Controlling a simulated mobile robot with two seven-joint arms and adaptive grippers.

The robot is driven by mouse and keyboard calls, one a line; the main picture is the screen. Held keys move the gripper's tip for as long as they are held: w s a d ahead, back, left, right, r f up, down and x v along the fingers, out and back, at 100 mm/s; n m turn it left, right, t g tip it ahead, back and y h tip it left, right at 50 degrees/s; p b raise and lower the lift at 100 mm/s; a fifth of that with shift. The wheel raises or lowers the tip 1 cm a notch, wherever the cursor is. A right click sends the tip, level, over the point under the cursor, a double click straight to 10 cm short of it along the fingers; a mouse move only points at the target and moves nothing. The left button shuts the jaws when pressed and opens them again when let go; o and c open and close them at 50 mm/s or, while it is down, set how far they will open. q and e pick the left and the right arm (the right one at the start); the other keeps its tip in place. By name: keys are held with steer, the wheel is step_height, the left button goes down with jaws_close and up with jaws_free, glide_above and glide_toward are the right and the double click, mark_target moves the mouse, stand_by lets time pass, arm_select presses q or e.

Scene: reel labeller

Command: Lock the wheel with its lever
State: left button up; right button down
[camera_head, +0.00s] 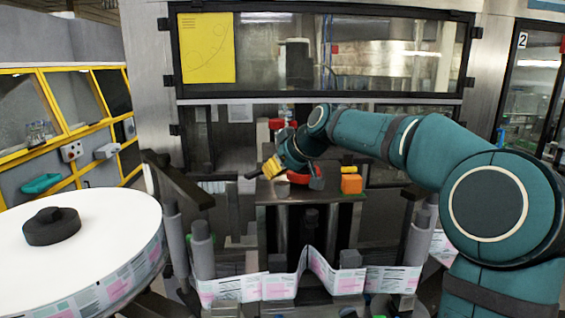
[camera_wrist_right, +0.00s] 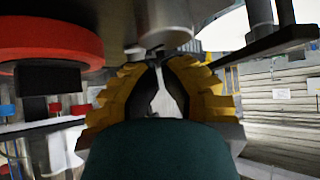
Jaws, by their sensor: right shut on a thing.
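My right gripper (camera_head: 270,168), with yellow fingers, is at the middle of the labelling machine, on the far side of its metal plate. In the right wrist view, the gripper (camera_wrist_right: 162,75) is shut around a narrow grey metal piece, which looks like the lever (camera_wrist_right: 160,100). The fingers hide much of it. A red round wheel (camera_wrist_right: 45,42) shows at the upper left of that view, apart from the fingers. A red part (camera_head: 298,178), probably this wheel, shows below the gripper in the head view. My left gripper is not in view.
A large white label reel (camera_head: 110,225) with a black hub (camera_head: 52,226) stands at the left. A printed label strip (camera_head: 342,280) runs across the front. An orange block (camera_head: 351,184) is right of the gripper. A framed window (camera_head: 350,55) stands behind.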

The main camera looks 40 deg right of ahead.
mark_target(259, 187)
steer(key=shift+x, duration=2.35)
steer(key=shift+a, duration=0.1)
steer(key=shift+w+a+b, duration=0.3)
steer(key=shift+w+a, duration=0.2)
steer(key=shift+a, duration=0.05)
steer(key=shift+r, duration=0.2)
